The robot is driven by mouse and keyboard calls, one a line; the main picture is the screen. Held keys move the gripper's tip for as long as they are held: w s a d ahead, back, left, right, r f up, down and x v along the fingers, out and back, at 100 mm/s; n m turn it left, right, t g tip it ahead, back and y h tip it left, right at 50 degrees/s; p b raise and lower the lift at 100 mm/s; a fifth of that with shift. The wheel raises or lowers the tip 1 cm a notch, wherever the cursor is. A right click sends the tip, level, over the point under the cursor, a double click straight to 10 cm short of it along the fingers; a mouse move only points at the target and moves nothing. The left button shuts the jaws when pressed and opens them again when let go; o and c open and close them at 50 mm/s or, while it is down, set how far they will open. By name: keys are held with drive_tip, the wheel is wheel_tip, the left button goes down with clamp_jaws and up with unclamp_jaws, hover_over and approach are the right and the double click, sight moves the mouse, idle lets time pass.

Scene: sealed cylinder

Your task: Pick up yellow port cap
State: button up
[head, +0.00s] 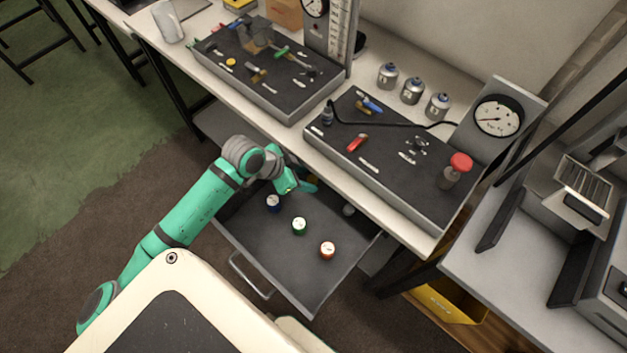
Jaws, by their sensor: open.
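An open drawer (275,262) below the bench holds small caps with white tops: a blue one (273,204), a green one (299,226) and an orange-red one (327,250). A small yellow patch (313,179) shows at the back of the drawer, mostly hidden by my gripper; it looks like the yellow port cap, but its shape cannot be made out. My gripper (301,189) is open over the back part of the drawer, right by the yellow patch. Whether it touches anything cannot be told.
A small grey piece (348,210) lies at the drawer's right back. The bench edge overhangs the drawer's back. Above stand two dark panels, the left panel (285,105) with a small yellow knob (231,62) and the right panel (400,190) with a gauge (498,116). The drawer's front is clear.

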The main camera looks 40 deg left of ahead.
drive_tip(key=shift+x, duration=1.2)
drive_tip(key=shift+f, duration=0.1)
clamp_jaws()
drive_tip(key=shift+w, duration=0.1)
drive_tip(key=shift+a, duration=0.15)
drive_tip(key=shift+s+a+r, duration=0.1)
drive_tip(key=shift+s+r, duration=0.35)
drive_tip(key=shift+r, duration=0.1)
drive_tip(key=s+a+r, duration=0.3)
drive_tip(key=s, duration=0.2)
drive_tip(key=s+a+r, duration=0.3)
drive_tip(key=s+r, duration=0.1)
drive_tip(key=s, duration=0.2)
drive_tip(key=shift+s, duration=0.35)
